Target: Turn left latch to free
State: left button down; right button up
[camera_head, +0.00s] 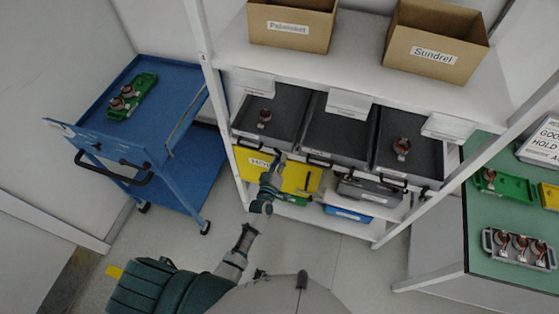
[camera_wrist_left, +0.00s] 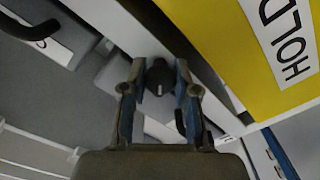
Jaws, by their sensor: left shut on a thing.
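The latch is a dark round knob (camera_wrist_left: 159,82) with a short white mark, on the pale shelf edge beside the yellow panel in the left wrist view. My left gripper (camera_wrist_left: 158,70) has one blue-grey finger on each side of the knob and is shut on it. In the head view my left gripper (camera_head: 279,157) reaches the shelf front at the top of the yellow panel (camera_head: 295,178), under the grey bins. The latch is hidden behind the gripper there. My right gripper is not in view.
Grey bins (camera_head: 337,136) sit just above my left gripper, some with copper parts. A black bin handle (camera_wrist_left: 35,30) is near in the wrist view. A blue cart (camera_head: 185,100) stands left, a green table (camera_head: 480,235) right. The floor between is clear.

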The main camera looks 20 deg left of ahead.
pick_arm(q)
jog(key=n, duration=0.4)
jog(key=shift+w+a+r+n, duration=0.1)
jog(key=shift+w+r+n, duration=0.1)
jog(key=shift+n, duration=0.1)
jog(key=n+b, duration=0.1)
jog(key=n, duration=0.3)
jog(key=shift+s+n, duration=0.1)
jog(key=shift+n, duration=0.2)
jog(key=shift+f, duration=0.1)
jog(key=c, duration=0.9)
grip_release()
jog(key=shift+f, duration=0.2)
jog(key=s, duration=1.1)
jog(key=shift+s+a, duration=0.25)
jog(key=shift+s, duration=0.15)
